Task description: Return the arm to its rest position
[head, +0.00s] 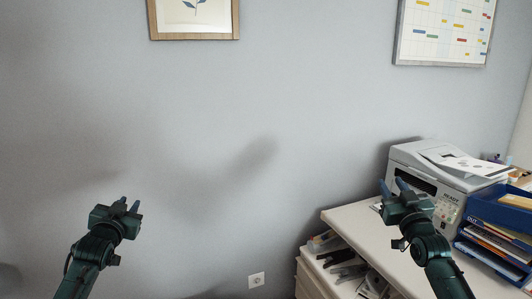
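My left gripper (130,203) is raised at the lower left in the head view, in front of the bare wall. My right gripper (391,184) is raised at the right, in front of the printer's left end and above the cabinet top in the picture. Its blue fingertips are apart and empty. It hides part of the printer (440,180); I cannot tell whether it touches anything.
A white cabinet (347,216) with an open drawer (322,262) of tools stands at the lower right. A blue letter tray (484,211) holds papers beside the printer. A framed picture (153,22) and a planner board (440,52) hang on the wall. The left side is clear.

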